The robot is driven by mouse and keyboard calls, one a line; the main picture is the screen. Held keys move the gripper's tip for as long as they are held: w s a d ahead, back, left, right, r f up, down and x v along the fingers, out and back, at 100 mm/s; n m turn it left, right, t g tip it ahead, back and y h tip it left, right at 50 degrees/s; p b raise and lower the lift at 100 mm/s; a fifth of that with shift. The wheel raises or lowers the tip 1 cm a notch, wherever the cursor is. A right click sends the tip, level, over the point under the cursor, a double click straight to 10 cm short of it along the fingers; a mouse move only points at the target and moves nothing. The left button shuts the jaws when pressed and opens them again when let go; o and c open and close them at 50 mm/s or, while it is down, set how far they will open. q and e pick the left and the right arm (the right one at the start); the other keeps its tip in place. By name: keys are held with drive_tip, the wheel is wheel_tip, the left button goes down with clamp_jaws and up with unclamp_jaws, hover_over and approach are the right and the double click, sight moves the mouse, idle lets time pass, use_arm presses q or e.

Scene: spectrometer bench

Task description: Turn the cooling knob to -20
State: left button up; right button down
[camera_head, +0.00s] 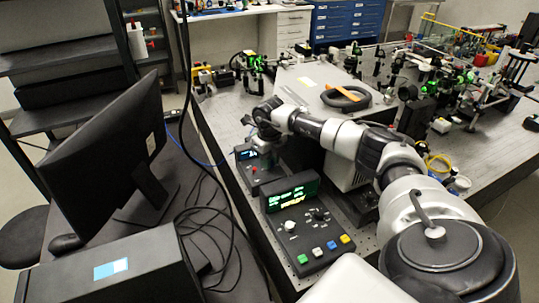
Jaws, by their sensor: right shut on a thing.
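My right arm reaches in from the lower right. Its gripper (265,158) is at the small rear control box (258,180), beside that box's small display (246,153). The gripper is shut on the cooling knob there, which the fingers and wrist hide, so its setting cannot be read. A red button (254,170) shows left of the fingers. The display's digits are too small to read. My left gripper is out of view.
A larger control box (309,228) stands nearer, with a green-lit screen (292,194), knobs and several coloured buttons. A black monitor (105,145) and loose cables are on the left. A steering-wheel-like black ring (346,98) lies on a grey housing behind my arm.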

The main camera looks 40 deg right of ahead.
drive_tip(key=c, duration=1)
unclamp_jaws()
drive_tip(key=shift+r, duration=0.15)
wheel_tip(320, 180, up, 11)
drive_tip(key=shift+f+b, duration=0.15)
drive_tip(key=shift+b, duration=1)
